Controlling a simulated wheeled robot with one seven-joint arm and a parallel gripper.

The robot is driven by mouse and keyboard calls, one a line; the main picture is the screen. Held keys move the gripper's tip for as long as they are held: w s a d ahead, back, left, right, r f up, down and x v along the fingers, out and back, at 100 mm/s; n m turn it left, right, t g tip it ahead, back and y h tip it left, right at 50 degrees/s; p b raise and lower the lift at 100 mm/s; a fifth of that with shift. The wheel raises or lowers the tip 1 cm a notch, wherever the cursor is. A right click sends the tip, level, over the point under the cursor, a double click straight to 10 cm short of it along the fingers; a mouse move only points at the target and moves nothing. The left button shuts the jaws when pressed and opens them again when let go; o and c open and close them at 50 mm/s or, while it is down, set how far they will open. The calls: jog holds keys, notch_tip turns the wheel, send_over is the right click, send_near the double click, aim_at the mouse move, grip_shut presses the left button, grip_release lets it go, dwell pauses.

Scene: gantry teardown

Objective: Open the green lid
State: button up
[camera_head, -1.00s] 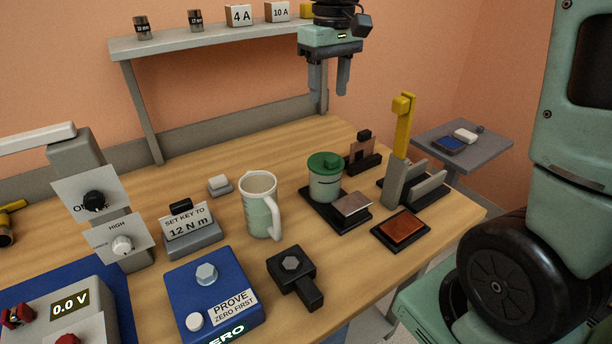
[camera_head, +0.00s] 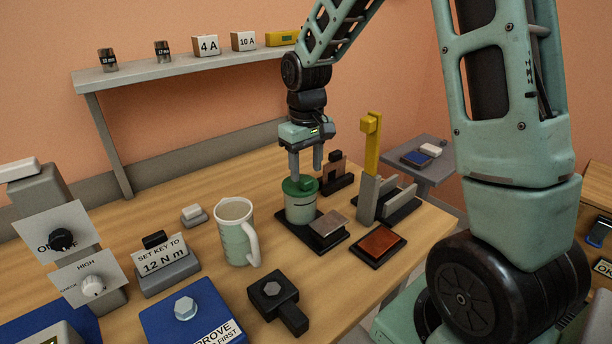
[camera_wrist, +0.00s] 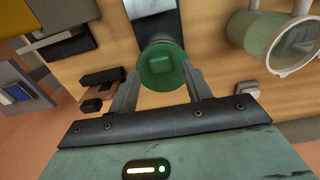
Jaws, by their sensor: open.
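The green lid (camera_head: 298,186) sits on top of a pale cylindrical jar (camera_head: 300,208) on a dark base. In the wrist view the round lid (camera_wrist: 160,67) shows a raised knob or bar on its top. My gripper (camera_head: 306,174) points down just above the lid, its fingers open. In the wrist view the two fingers of my gripper (camera_wrist: 160,82) stand on either side of the lid. I cannot tell whether either finger touches it.
A white measuring jug (camera_head: 236,235) stands left of the jar. A yellow upright handle (camera_head: 371,145) in a grey holder is close on the right. A copper plate (camera_head: 380,243) lies in front. A small dark holder (camera_head: 336,180) is behind the jar.

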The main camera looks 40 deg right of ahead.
aim_at(306, 180)
jog(key=shift+f, duration=1.6)
grip_shut()
jog(key=shift+r, duration=0.15)
